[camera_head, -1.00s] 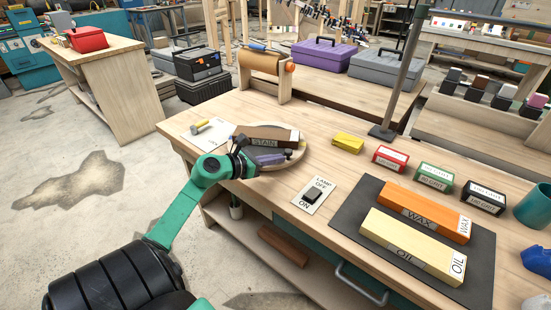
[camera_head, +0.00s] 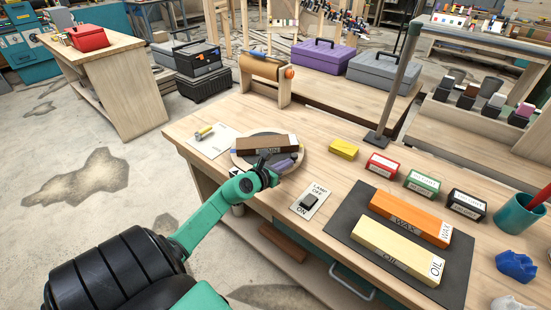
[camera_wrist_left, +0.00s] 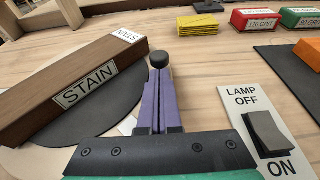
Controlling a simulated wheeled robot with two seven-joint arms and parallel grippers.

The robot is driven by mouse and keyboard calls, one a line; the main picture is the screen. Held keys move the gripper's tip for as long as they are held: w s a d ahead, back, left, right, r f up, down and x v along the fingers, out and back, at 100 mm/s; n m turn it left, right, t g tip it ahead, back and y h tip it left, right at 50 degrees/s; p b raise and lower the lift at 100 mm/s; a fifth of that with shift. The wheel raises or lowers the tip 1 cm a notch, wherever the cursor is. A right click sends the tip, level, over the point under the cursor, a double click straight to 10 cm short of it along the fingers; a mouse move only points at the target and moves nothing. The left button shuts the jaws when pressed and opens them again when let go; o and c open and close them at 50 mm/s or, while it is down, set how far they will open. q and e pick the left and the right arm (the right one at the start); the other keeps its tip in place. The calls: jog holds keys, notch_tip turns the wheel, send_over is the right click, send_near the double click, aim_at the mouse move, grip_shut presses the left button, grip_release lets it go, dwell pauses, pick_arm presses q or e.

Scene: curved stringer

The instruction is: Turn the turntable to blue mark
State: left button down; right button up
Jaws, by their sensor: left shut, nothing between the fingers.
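The turntable (camera_head: 241,161) is a round grey disc near the table's front left. A brown block marked STAIN (camera_head: 262,146) lies on it; the block also fills the left of the left wrist view (camera_wrist_left: 75,88). A small blue patch (camera_head: 234,151) shows at the disc's left rim, and a black triangle (camera_head: 236,172) lies just in front of it. My left gripper (camera_head: 292,158) is shut and empty, its purple fingers over the disc's front right side. A black ball (camera_wrist_left: 158,59) shows at the fingertips; I cannot tell whether they touch it.
A lamp switch plate (camera_head: 311,201) is right of my left gripper. A dark mat (camera_head: 345,228) with orange WAX and yellow OIL blocks lies further right. A white sheet (camera_head: 214,143) lies left of the disc.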

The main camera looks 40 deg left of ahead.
aim_at(294, 159)
pick_arm(q)
jog(key=shift+w+d, duration=0.15)
jog(key=shift+w, duration=0.4)
jog(key=shift+w+d+p, duration=0.15)
jog(key=shift+w+p, duration=0.2)
jog(key=shift+w, duration=0.95)
jog(key=w+n+y+p, duration=0.1)
jog(key=y+p, duration=0.1)
jog(key=p, duration=0.2)
jog(key=w+n+y+p, duration=0.1)
jog(key=n+y+p, duration=0.1)
jog(key=p, duration=0.2)
jog(key=shift+w+r+g, duration=0.3)
jog(key=shift+w+r, duration=0.05)
jog(key=shift+r, duration=0.05)
jog(key=shift+w+f+n+y+p, duration=0.2)
jog(key=shift+n+y+p, duration=0.1)
jog(key=shift+n+y, duration=0.1)
jog(key=shift+w+a+f+n+g+y, duration=0.2)
jog(key=shift+w+f+n+g+y, duration=0.1)
jog(key=shift+w+y, duration=0.15)
jog(key=shift+w+a+f+b, duration=0.1)
jog(key=shift+w+a+b, duration=0.05)
jog(key=shift+w+b, duration=0.15)
jog(key=shift+w+a, duration=0.1)
jog(key=shift+w, duration=0.3)
